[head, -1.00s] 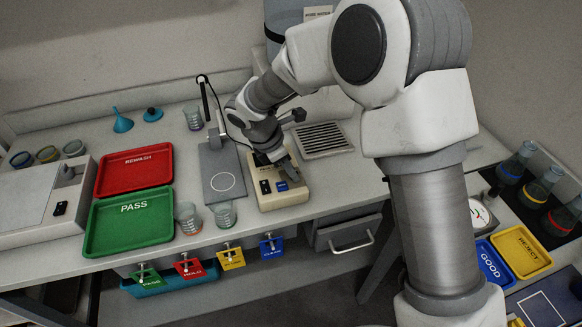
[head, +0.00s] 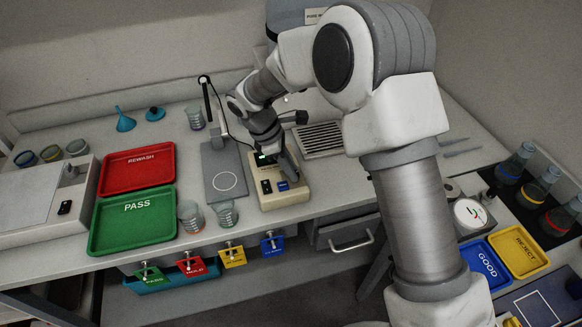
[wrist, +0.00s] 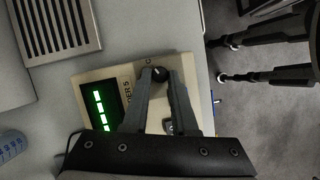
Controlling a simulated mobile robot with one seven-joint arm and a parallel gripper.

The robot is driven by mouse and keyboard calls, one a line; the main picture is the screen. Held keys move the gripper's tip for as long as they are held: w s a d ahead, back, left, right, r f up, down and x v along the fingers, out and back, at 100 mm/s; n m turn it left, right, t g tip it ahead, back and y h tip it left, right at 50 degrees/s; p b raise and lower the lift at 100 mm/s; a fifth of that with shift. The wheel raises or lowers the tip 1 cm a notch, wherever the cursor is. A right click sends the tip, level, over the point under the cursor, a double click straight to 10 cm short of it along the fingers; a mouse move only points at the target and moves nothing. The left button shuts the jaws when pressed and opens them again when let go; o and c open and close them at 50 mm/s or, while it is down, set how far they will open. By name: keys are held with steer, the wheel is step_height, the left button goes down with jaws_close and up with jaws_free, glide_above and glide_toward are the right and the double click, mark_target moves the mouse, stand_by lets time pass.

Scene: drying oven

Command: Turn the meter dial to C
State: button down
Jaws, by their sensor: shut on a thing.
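The meter is a beige box (head: 290,197) on the bench, with a dark display (wrist: 90,104) showing green lit marks. Its dial (wrist: 157,73) is a small dark round knob near one edge of the top face; in the wrist view a letter that looks like C is printed beside it. My gripper (wrist: 159,77) reaches down onto the meter, its two grey fingertips shut on the dial from both sides. In the head view my gripper (head: 288,172) hides the dial. A pale mark shows on the knob, but I cannot tell its exact setting.
A grey stand plate with a white circle (head: 224,196) is just left of the meter. A slotted vent (head: 322,139) lies behind it to the right. Beakers (head: 224,214), a green PASS tray (head: 110,224) and a red REWASH tray (head: 117,181) are further left.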

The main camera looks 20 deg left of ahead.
steer(key=c, duration=0.7)
jaws_free()
steer(key=shift+r, duration=0.1)
steer(key=p+v, duration=0.1)
steer(key=v, duration=1.6)
steer(key=shift+a, duration=0.15)
steer(key=shift+r, duration=0.1)
